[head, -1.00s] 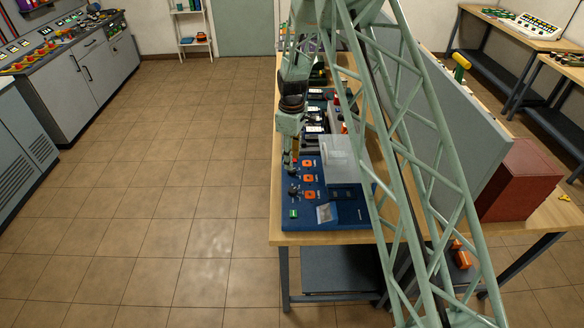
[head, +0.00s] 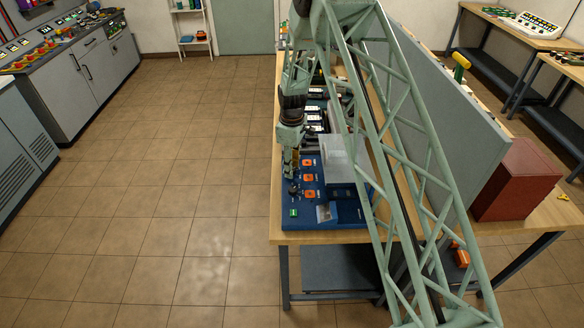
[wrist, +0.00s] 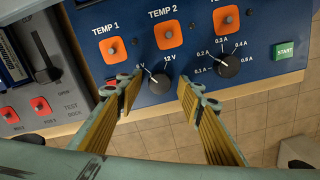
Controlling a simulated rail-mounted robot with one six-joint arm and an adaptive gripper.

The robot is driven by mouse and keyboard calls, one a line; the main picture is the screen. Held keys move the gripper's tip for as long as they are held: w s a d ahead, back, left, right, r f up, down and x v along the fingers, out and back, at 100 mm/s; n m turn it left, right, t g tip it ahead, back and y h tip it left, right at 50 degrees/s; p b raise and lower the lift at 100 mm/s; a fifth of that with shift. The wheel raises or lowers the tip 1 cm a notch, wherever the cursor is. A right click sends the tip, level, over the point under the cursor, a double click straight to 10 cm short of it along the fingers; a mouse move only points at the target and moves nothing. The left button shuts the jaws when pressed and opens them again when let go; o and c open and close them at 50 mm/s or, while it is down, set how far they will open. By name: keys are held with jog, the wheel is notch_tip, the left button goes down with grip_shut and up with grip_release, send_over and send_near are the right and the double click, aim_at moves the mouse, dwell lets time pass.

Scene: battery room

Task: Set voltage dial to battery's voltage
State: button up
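The voltage dial (wrist: 159,83) is a black round knob on the blue console (wrist: 285,22), with a "12 V" label at its upper right and another, partly hidden volt label at its upper left. A pale mark on the knob seems to point to the upper left. My gripper (wrist: 157,90) is open, one yellow-padded finger on each side of the dial; contact cannot be told. In the head view my gripper (head: 290,172) is over the left edge of the console (head: 350,216). A blue-and-white block (wrist: 12,62), possibly a battery, is cut off at the wrist view's left edge.
A second black knob with ampere labels (wrist: 228,65) is just right of my right finger. Orange TEMP switches (wrist: 167,35) line the panel above, and a green START button (wrist: 284,50) is at right. A grey test dock (wrist: 45,108) is at left.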

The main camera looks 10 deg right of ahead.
jog(key=c, duration=0.9)
jog(key=shift+f+m+b, duration=0.1)
jog(key=shift+m+b, duration=0.4)
jog(key=shift+b, duration=0.1)
jog(key=shift+m+b, duration=0.8)
jog(key=shift+m, duration=0.1)
jog(key=m+b, duration=0.2)
jog(key=m, duration=0.1)
jog(key=shift+m+b, duration=0.4)
jog(key=m+b, duration=0.2)
jog(key=m, duration=0.1)
jog(key=shift+m, duration=0.4)
jog(key=shift+m+b, duration=0.65)
jog(key=shift+m, duration=1.25)
jog(key=o, duration=0.9)
